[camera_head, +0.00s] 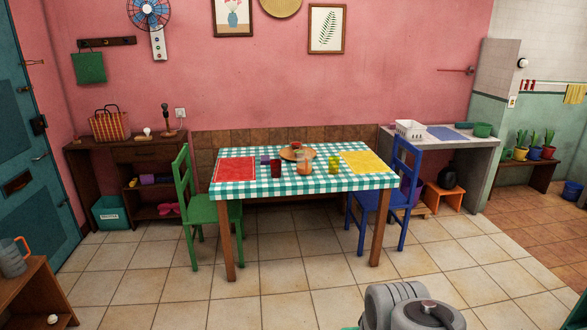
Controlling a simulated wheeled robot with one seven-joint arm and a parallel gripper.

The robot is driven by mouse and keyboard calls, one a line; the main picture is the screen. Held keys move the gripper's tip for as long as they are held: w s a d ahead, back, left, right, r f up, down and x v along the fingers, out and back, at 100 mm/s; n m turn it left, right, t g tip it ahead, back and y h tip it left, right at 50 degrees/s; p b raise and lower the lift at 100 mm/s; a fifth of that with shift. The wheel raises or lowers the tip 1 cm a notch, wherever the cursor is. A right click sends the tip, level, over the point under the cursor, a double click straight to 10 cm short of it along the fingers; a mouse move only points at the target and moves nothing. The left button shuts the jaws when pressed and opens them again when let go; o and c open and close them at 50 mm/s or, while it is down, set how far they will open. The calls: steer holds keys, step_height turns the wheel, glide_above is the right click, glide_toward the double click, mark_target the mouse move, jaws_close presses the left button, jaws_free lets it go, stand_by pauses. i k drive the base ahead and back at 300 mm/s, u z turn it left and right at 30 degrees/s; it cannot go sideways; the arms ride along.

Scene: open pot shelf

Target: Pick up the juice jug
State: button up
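On the checked table stands a small jug-like vessel with an orange tint (304,164), between a red cup (276,168) and a yellow-green cup (334,164). It looks like the juice jug, but it is too small to be certain. A greyish see-through jug with an orange handle (13,258) stands on a wooden shelf at the far left edge. Rounded grey parts at the bottom, right of centre, look like my own arm. My gripper's fingers do not show.
The table (300,184) has a green chair (190,205) at its left and a blue chair (385,200) at its right. A basket (109,124) stands on the sideboard. The tiled floor (290,285) before the table is clear. A low wooden shelf (40,285) stands at lower left.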

mark_target(303, 157)
steer(key=z, duration=0.45)
steer(key=k, duration=0.55)
steer(key=z, duration=0.55)
steer(key=i, duration=1.2)
steer(key=u, duration=0.6)
steer(key=i, duration=2.05)
steer(key=u, duration=1.85)
steer(key=i, duration=1.05)
steer(key=u, duration=0.8)
